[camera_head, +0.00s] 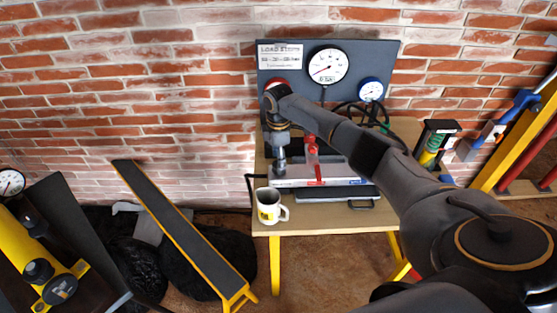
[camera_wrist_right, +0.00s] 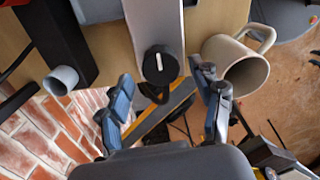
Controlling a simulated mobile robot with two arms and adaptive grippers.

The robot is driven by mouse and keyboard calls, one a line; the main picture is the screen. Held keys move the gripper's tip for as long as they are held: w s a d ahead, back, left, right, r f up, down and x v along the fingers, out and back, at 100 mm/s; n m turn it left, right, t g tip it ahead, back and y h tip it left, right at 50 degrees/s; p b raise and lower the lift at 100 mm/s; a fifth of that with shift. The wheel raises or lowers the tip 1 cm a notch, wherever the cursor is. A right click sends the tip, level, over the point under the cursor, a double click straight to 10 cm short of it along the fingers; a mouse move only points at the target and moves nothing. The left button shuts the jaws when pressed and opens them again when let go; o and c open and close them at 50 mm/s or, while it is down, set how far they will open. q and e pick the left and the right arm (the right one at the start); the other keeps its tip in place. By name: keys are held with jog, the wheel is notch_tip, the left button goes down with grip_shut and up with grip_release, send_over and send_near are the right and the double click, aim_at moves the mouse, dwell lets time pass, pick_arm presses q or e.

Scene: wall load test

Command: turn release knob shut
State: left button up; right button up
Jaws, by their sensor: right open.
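The release knob (camera_wrist_right: 160,65) is a round black knob with a white pointer line, at the end of a silver pump body (camera_wrist_right: 157,22) in the right wrist view. The pump (camera_head: 345,183) stands on the bench in the head view, with a red part upright on it; the knob cannot be made out there. My right gripper (camera_wrist_right: 167,97) is open and empty, its fingers apart on either side below the knob, not visibly touching it. In the head view my right gripper (camera_head: 281,160) points down at the pump's left end. My left gripper is not in view.
A white mug (camera_head: 268,208) stands close to the right gripper, at the bench's front left; it also shows in the wrist view (camera_wrist_right: 238,62). A gauge board (camera_head: 300,85) stands behind the bench. A dark ramp-like beam (camera_head: 180,225) leans at left.

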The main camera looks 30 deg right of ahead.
jog(key=shift+s+f, duration=0.1)
jog(key=shift+f, duration=0.7)
jog(key=shift+c, duration=0.6)
jog(key=c, duration=1)
jog(key=m+p, duration=0.2)
jog(key=m, duration=0.2)
jog(key=m+p, duration=0.2)
jog(key=m, duration=0.2)
jog(key=m+p, duration=0.2)
jog(key=m, duration=0.3)
jog(key=shift+m+p, duration=0.3)
jog(key=shift+m, duration=0.1)
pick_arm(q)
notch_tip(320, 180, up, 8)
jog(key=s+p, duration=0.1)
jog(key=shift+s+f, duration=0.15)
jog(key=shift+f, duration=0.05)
pick_arm(e)
jog(key=shift+m, duration=2)
